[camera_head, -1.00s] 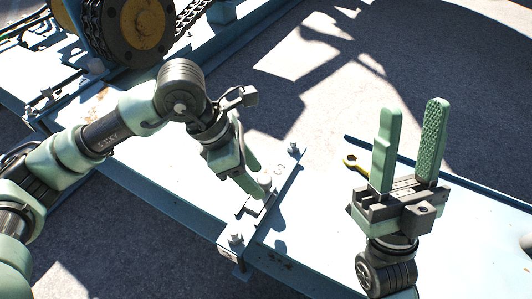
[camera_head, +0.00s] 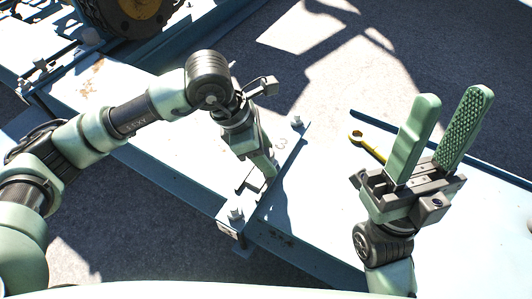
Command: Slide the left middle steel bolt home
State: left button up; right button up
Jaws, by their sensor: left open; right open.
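A blue crossbar plate runs across the light blue beam, with a steel bolt (camera_head: 236,215) at its near end and another steel bolt (camera_head: 297,121) at its far end. My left gripper (camera_head: 268,171) is open and points down at the plate between these two bolts. A dark bracket (camera_head: 249,187) shows beside its fingertips. The middle bolt is hidden behind the fingers, so I cannot tell whether they touch it. My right gripper (camera_head: 444,130) is open and empty, fingers up, over the right part of the beam.
A yellow wrench (camera_head: 367,144) lies on the beam behind my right gripper. The cable reel (camera_head: 137,12) stands at the top left. A blue edge rail (camera_head: 484,172) runs along the beam's far side. Grey ground is open beyond it.

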pick_arm(q)
grip_shut()
dwell(1.4)
